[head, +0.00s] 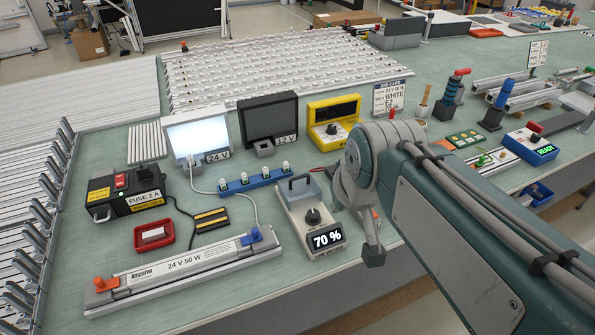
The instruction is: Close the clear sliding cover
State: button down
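I cannot make out a clear sliding cover for certain at this size. A black fuse box (127,193) with a red switch and a "FUSE 2 A" label stands at the left of the bench. A long light bar (185,268) marked "24 V 50 W" lies at the front, with an orange clamp at its left end and a blue one at its right. My gripper (373,256) points down at the right of the dimmer box, apart from the fuse box and the light bar. My own wrist hides most of it, so its opening is not clear.
A dimmer box (312,222) reading "70 %" stands left of my gripper. A red tray (153,237) sits by the fuse box. Behind are a lit 24 V panel (197,133), a dark 12 V panel (268,118) and a yellow box (333,122). A white cable crosses the bench.

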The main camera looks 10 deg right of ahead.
jog(key=w+n, duration=0.1)
jog(key=w, duration=1.3)
jog(key=g, duration=0.1)
send_over(297, 183)
notch_tip(297, 183, down, 6)
jog(key=r, duration=0.1)
jog(key=shift+n+y, duration=0.3)
jog(key=shift+n, duration=0.1)
jog(key=x, duration=1)
jog(key=shift+w+f, duration=0.15)
jog(key=shift+f, duration=0.15)
jog(key=shift+s+d+f, duration=0.1)
jog(key=shift+s+d, duration=0.05)
jog(key=shift+s, duration=0.75)
jog(key=shift+s+d+f, duration=0.15)
jog(key=shift+s+d, duration=0.05)
jog(key=shift+s, duration=0.75)
